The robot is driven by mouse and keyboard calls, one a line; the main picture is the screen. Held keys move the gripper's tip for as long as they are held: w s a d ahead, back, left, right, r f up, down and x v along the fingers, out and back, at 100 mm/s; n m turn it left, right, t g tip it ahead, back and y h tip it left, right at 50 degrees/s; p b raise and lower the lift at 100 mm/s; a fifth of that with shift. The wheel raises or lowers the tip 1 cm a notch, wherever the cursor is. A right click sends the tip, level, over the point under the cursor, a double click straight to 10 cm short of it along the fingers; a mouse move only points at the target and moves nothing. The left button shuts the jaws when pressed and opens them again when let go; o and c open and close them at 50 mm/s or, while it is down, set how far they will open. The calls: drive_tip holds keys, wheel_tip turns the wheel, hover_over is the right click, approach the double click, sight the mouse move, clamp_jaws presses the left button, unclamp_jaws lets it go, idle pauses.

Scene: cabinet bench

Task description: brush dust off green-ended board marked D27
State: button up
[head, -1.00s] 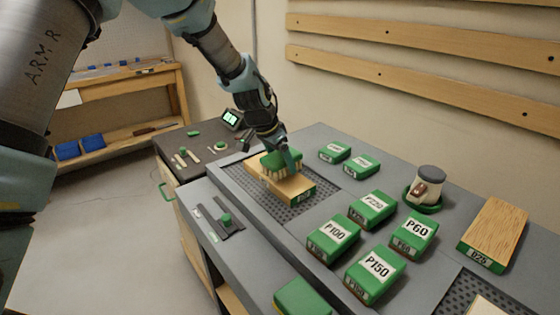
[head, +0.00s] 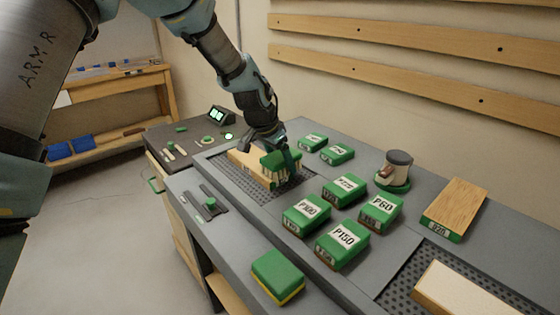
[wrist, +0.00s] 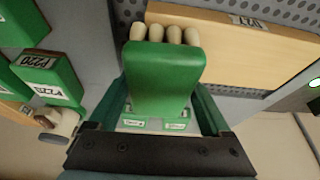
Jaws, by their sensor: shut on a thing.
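My gripper (head: 284,152) is shut on a green brush with thick pale bristles (head: 282,168). In the wrist view the brush's green back (wrist: 165,75) lies between the fingers, with bristle tips (wrist: 165,34) beyond it. A light wooden board (head: 243,158) lies on the perforated panel, and the brush is at its near right end in the head view. I cannot tell whether the bristles touch the wood.
Several green abrasive blocks (head: 341,240) lie right of the panel. A sander (head: 397,170), a green-ended board (head: 455,203) and another pale board (head: 465,290) are farther right. A green-and-yellow block (head: 278,276) sits at the front. A small display (head: 217,114) stands behind left.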

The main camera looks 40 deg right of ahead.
drive_tip(key=shift+w+r+p, duration=0.15)
drive_tip(key=shift+r+p, duration=1.65)
drive_tip(key=shift+r, duration=2.15)
